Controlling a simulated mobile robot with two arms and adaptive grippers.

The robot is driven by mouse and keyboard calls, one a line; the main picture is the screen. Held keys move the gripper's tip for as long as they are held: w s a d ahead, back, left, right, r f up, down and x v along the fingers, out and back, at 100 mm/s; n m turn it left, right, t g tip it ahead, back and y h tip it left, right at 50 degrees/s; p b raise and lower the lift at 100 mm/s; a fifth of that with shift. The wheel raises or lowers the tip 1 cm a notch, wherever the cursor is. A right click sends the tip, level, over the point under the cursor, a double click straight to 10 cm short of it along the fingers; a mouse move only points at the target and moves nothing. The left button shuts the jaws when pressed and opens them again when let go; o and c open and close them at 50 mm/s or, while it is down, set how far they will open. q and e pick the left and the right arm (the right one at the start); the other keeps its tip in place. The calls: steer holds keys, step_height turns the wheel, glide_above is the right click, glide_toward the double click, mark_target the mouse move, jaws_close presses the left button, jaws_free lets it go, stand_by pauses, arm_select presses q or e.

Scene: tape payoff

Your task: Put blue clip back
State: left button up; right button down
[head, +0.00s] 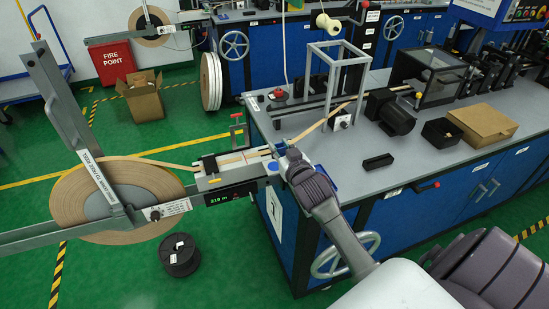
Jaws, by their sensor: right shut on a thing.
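My right gripper (281,155) reaches in from the lower right to the end of the tape guide (235,163), at the corner of the blue bench. It is shut on a small blue piece, which looks like the blue clip (273,167). The wrist and fingers hide most of the grip, so I cannot tell whether the clip touches the guide. A tan tape runs from the big roll (70,205) over the guide towards the bench. My left gripper is not in view.
The grey benchtop (330,150) carries a metal frame (338,70), a dark motor (392,112), a black block (378,161), an open black box (440,132) and a cardboard box (482,125). A black spool (179,254) stands on the green floor. A handwheel (345,254) juts from the bench front.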

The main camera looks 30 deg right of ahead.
mark_target(274, 166)
steer(key=shift+w+a+f, duration=0.2)
steer(key=shift+w+f, duration=0.2)
steer(key=shift+w, duration=0.1)
steer(key=shift+w+a+f, duration=0.2)
steer(key=shift+w+f, duration=0.2)
steer(key=shift+w, duration=0.1)
step_height(274, 166, down, 3)
steer(key=shift+f, duration=0.6)
steer(key=c, duration=0.9)
jaws_free()
steer(key=shift+r, duration=0.1)
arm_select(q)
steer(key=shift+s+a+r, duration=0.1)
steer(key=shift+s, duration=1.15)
